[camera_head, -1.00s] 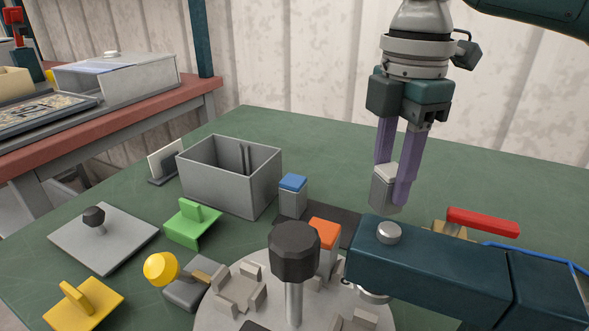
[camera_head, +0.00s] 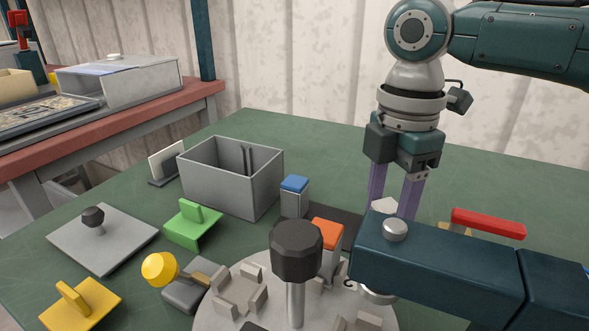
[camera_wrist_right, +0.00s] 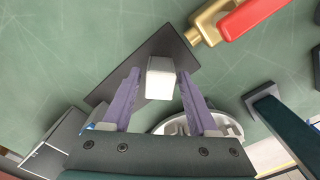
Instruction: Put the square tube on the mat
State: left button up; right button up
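The square tube (camera_wrist_right: 160,78) is a pale grey block standing upright, its base over the dark mat (camera_wrist_right: 118,88); the contact at its foot is hidden. In the head view only the tube's top (camera_head: 384,204) shows behind a teal beam. My right gripper (camera_wrist_right: 159,76) is open, its purple fingers on either side of the tube with a gap on both sides. In the head view the right gripper (camera_head: 395,192) points down, fingertips hidden by the beam. The mat (camera_head: 347,218) shows partly behind the orange-topped block. My left gripper is not in view.
The teal beam (camera_head: 440,262) stands close in front of the right gripper. A red-handled clamp (camera_head: 488,223) is right of it. A blue-topped block (camera_head: 294,197), an orange-topped block (camera_head: 327,240), a grey bin (camera_head: 228,185) and a black knob (camera_head: 297,250) stand left.

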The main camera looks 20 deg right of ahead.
jog(key=shift+o, duration=0.5)
jog(key=shift+r, duration=0.1)
notch_tip(320, 180, up, 12)
jog(key=p, duration=0.2)
dwell(1.2)
